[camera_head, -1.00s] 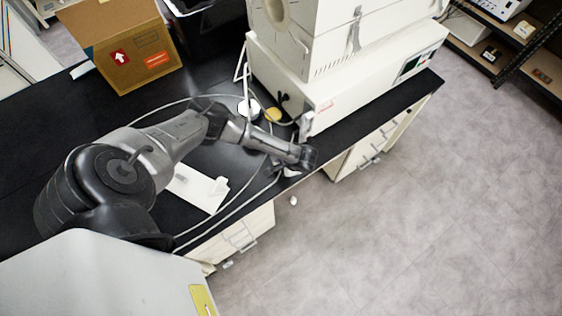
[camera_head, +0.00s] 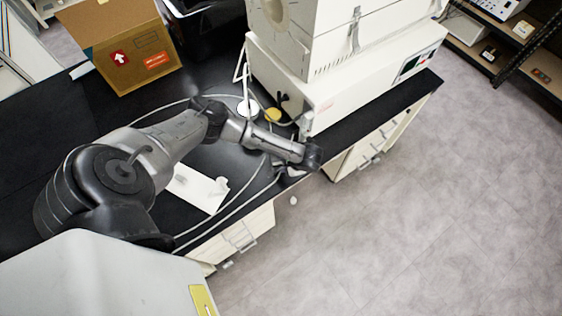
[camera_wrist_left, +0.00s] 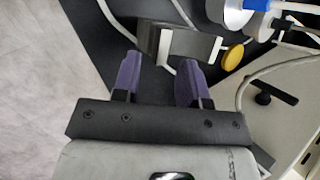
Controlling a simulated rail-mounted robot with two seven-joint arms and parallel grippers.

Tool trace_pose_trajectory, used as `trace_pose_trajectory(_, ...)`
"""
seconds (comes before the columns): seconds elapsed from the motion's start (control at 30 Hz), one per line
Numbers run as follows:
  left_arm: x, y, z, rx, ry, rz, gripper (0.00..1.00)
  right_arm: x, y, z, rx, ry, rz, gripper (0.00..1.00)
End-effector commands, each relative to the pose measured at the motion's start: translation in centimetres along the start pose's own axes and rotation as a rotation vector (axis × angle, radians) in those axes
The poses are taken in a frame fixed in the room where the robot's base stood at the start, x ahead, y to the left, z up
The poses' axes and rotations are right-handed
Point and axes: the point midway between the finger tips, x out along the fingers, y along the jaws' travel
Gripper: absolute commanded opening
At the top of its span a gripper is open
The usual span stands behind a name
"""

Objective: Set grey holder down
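The grey holder (camera_wrist_left: 183,44), a small block with a dark end and a pale face, lies on the black bench top just beyond my left fingertips in the left wrist view. In the head view my left gripper (camera_head: 287,170) is low at the bench's front edge, mostly hidden by my wrist. The holder cannot be made out clearly there. My right gripper is in neither view.
The white freeze dryer (camera_head: 345,85) stands at the bench's right end. A yellow-topped piece (camera_head: 273,114) and a white round part (camera_head: 248,108) are close to the wrist. Hoses cross the bench. A cardboard box (camera_head: 125,45) stands behind.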

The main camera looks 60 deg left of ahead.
Motion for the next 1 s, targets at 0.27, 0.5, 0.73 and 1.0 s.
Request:
trace_pose_trajectory(0.27, -5.3, 0.0, -0.1, 0.0, 0.003, 0.001, 0.4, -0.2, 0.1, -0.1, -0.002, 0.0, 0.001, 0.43)
trace_pose_trajectory(0.5, -8.2, 0.0, -0.1, 0.001, 0.002, 0.001, 0.4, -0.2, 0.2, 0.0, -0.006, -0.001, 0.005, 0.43)
trace_pose_trajectory(0.73, -9.5, 4.2, 0.5, 0.075, 0.062, 0.064, 0.4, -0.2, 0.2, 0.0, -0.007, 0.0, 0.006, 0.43)
trace_pose_trajectory(1.0, -13.9, 17.0, 5.1, 0.236, 0.362, 0.358, 0.4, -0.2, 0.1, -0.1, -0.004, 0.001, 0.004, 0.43)
